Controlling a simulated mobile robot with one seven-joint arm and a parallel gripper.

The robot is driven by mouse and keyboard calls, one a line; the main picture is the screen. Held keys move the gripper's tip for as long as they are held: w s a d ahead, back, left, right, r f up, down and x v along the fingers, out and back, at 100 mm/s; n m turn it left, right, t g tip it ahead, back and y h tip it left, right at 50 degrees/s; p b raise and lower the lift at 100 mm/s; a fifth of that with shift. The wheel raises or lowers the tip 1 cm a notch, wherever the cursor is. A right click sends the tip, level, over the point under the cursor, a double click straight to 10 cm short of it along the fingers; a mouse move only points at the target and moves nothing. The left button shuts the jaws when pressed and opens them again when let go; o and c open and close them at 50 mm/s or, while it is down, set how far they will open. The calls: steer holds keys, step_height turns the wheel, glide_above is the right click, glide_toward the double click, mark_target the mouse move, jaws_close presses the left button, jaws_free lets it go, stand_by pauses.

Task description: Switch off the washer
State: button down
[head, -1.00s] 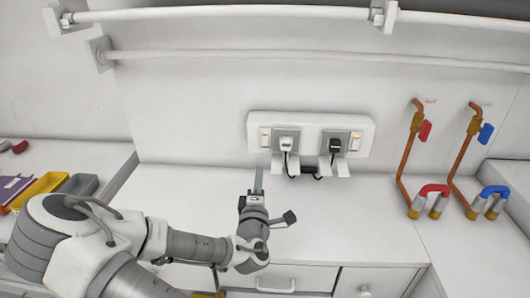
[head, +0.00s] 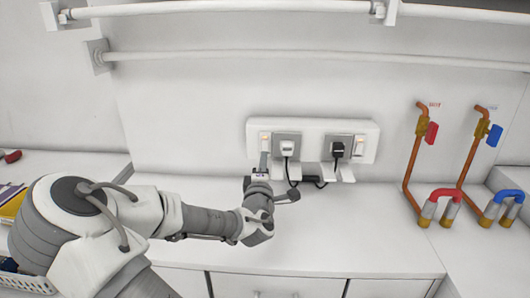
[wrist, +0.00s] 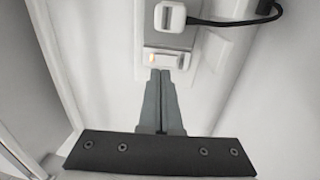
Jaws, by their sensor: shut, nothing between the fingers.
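A white socket panel (head: 310,128) is on the back wall. Its left switch (head: 265,137) and right switch (head: 359,141) each show an orange light. A white plug (head: 287,148) and a black plug (head: 338,149) sit in its two grey sockets. The washer itself is not recognisable, nor which plug is its own. My gripper (head: 263,158) is shut and empty, with its tips just below the left switch. In the wrist view, the closed fingertips (wrist: 160,73) are at the lower edge of the left switch (wrist: 163,60); contact cannot be told. The white plug (wrist: 170,15) is beyond it.
Cords hang from the plugs beside my gripper. Copper pipes with a red valve handle (head: 431,133) and a blue one (head: 494,135) stand at right. A white rail (head: 300,57) crosses the wall above. The white counter (head: 350,220) is clear in the middle.

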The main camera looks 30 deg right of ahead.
mark_target(266, 143)
steer(key=shift+x, duration=2.7)
